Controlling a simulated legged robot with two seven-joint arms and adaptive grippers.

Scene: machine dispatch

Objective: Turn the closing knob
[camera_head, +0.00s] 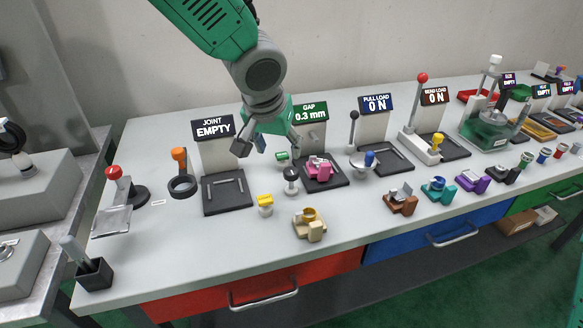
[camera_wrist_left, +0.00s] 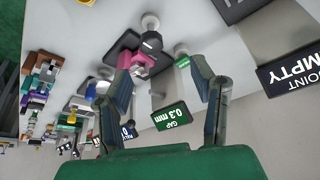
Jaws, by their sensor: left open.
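The GAP station's sign (camera_head: 311,113) reads 0.3 mm, and a pink block (camera_head: 319,168) sits on its dark base. A black round knob (camera_head: 291,174) stands on a pale foot left of the block. A small green cylinder (camera_head: 282,156) lies behind it. I cannot tell which part is the closing knob. My left gripper (camera_head: 268,144) is open and empty, above and behind the black knob. In the left wrist view, the black knob (camera_wrist_left: 151,43) and the pink block (camera_wrist_left: 137,63) show near the open left fingertips (camera_wrist_left: 160,62). My right gripper is not in view.
The JOINT station (camera_head: 226,193), marked EMPTY, stands to the left. The PULL LOAD station (camera_head: 385,155) stands to the right. A yellow-topped piece (camera_head: 265,204) and a tan fixture (camera_head: 309,226) stand in front.

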